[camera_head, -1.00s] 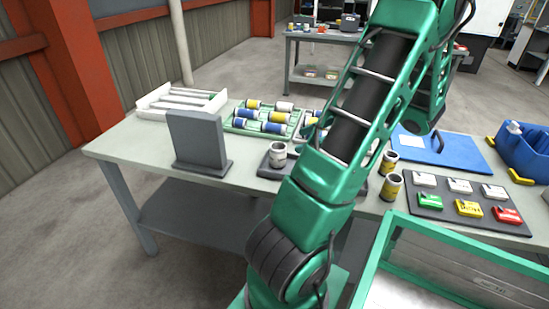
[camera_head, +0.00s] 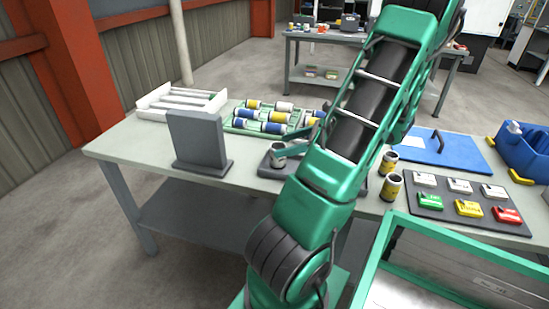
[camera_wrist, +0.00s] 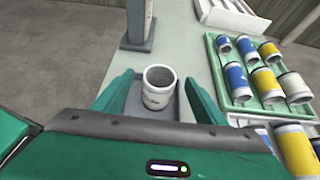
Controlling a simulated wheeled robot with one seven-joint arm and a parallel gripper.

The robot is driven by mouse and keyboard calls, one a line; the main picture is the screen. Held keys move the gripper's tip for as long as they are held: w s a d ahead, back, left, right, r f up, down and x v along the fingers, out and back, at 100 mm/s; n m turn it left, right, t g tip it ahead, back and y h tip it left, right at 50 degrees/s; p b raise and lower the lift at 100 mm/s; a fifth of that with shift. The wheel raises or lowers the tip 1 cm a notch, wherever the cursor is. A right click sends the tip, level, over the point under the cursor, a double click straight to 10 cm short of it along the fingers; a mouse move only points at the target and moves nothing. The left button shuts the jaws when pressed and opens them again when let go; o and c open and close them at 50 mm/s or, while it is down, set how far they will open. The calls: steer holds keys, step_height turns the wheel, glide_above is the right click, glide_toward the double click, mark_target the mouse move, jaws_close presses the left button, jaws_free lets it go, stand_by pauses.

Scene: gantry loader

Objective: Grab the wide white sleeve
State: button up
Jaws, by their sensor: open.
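The wide white sleeve (camera_wrist: 158,88) stands upright on a dark base on the table, its open top facing up. It also shows in the head view (camera_head: 278,154), partly covered by my gripper. My gripper (camera_wrist: 158,90) is open, with one green finger on each side of the sleeve in the wrist view. I see a gap between the sleeve and each finger there. In the head view the fingertips (camera_head: 284,150) are at the sleeve, and my arm hides much of the area to the right.
A dark upright plate (camera_head: 196,140) stands left of the sleeve. A green tray (camera_head: 238,131) of blue, yellow and white cylinders lies behind it. A white rack (camera_head: 160,98) is at the back left. Two yellow-banded cans (camera_head: 390,188) stand to the right, near a dark mat (camera_head: 452,216) with small boxes.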

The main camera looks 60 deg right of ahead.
steer(key=shift+x, duration=0.75)
steer(key=shift+c, duration=0.5)
steer(key=c, duration=1.4)
steer(key=shift+o, duration=0.2)
steer(key=shift+r, duration=0.15)
